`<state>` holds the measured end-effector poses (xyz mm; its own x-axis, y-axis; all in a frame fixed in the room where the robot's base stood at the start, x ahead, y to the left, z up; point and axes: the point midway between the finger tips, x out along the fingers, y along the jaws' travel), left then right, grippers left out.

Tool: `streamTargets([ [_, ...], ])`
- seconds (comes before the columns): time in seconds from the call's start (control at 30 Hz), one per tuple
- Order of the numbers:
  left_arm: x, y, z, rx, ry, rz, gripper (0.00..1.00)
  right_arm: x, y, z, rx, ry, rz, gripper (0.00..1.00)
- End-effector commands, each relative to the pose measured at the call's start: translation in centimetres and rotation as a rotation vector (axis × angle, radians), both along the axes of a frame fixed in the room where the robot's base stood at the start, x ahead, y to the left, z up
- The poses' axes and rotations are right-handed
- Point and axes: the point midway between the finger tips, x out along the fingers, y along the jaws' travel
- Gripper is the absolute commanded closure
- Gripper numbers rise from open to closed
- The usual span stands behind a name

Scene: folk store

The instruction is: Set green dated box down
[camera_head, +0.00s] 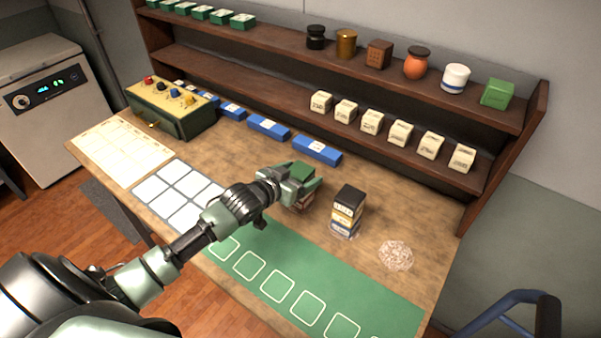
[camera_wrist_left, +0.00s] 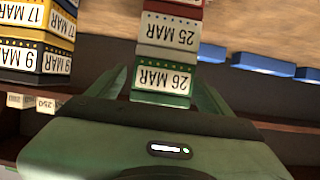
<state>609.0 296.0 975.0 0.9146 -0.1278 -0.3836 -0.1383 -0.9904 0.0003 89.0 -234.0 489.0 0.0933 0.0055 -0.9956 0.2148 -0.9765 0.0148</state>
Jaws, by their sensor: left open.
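The green dated box (camera_head: 302,172) is the end box of a stack on the wooden table. In the left wrist view this green box (camera_wrist_left: 163,80) reads 26 MAR, and it rests against a white box (camera_wrist_left: 170,33) reading 25 MAR, with a red box (camera_wrist_left: 178,8) beyond. My left gripper (camera_head: 298,186) is open, its fingers on either side of the green box. Whether the fingers touch it I cannot tell. My right gripper is not in view.
Close to the right stands another stack of dated boxes (camera_head: 346,212) with a black top. A green mat (camera_head: 330,290) with outlined squares lies in front. Blue boxes (camera_head: 317,151) line the table's back, below a shelf (camera_head: 400,150) of cream boxes. A speckled round patch (camera_head: 396,256) lies at right.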

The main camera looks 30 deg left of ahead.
Motion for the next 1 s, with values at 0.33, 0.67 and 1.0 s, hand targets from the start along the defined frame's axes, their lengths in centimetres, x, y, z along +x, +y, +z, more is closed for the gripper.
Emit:
streamTargets([
  [0.33, 0.1, 0.0, -0.1, 0.001, 0.0, 0.0, 0.53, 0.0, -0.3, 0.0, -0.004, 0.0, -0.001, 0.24],
  [0.67, 0.1, 0.0, 0.0, 0.001, -0.001, 0.0, 0.96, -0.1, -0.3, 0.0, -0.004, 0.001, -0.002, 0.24],
  [1.0, 0.1, 0.0, 2.6, 0.003, -0.005, -0.002, 0.96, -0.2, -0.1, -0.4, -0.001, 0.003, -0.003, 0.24],
])
